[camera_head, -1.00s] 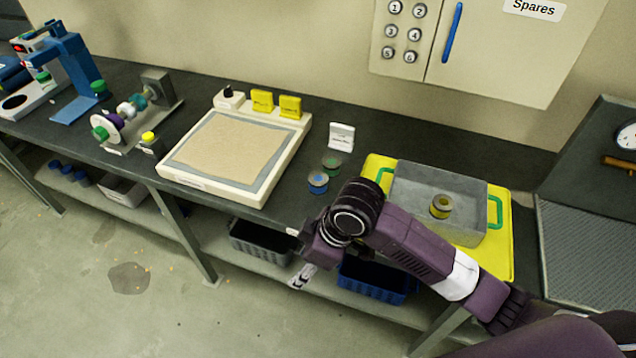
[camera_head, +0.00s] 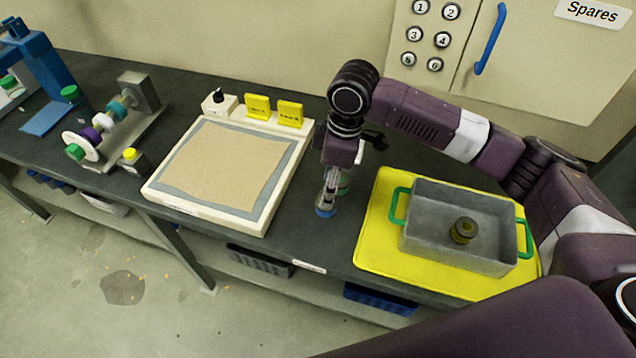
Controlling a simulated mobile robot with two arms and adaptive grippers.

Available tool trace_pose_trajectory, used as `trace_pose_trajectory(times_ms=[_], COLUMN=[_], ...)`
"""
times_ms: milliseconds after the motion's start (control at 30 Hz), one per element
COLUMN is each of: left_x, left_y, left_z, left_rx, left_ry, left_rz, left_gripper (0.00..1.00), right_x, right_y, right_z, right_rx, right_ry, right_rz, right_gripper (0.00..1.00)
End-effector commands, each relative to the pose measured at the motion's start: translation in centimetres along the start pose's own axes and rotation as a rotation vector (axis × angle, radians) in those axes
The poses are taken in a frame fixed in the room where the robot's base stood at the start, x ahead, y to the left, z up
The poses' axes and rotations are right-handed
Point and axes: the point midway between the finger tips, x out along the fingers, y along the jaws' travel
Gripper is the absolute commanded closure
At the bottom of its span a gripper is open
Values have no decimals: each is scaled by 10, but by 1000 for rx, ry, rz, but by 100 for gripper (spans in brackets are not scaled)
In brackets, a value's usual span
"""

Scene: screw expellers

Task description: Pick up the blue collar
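The blue collar (camera_head: 325,212) is a short ring on the dark bench, between the framed sand-coloured pad and the yellow mat. My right gripper (camera_head: 327,200) points down right at the blue collar and covers most of it. The fingertips are small and overlap the collar, so I cannot tell whether they are closed on it. A green collar (camera_head: 344,184) is just behind, partly hidden by the gripper. My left gripper is not in view.
A grey metal tray (camera_head: 415,250) with green handles stands on a yellow mat (camera_head: 378,240) at the right, with an olive collar (camera_head: 463,231) inside. The framed pad (camera_head: 222,168) lies to the left. A beige cabinet (camera_head: 520,70) hangs behind.

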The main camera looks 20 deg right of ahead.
Motion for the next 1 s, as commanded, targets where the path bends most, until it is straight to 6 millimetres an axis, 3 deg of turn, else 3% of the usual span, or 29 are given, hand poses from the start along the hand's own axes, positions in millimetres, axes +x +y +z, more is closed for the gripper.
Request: trace_pose_trajectory(times_ms=[100,167,433,567,700,933,1000], left_x=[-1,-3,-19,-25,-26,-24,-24], left_y=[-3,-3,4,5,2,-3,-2], left_z=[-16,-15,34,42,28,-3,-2], left_rx=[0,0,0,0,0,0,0], left_ry=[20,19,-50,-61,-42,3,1], left_rz=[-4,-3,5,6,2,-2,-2], left_gripper=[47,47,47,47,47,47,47], right_x=[5,10,42,63,76,78,77], right_y=[0,1,2,3,3,4,4], right_z=[1,1,3,3,3,3,3], right_rx=[1,2,2,2,1,0,0], right_ry=[-4,-3,-5,-3,-3,-2,-2], right_rz=[-3,-2,-4,-2,-1,1,1], right_gripper=[54,54,54,54,54,54,61])
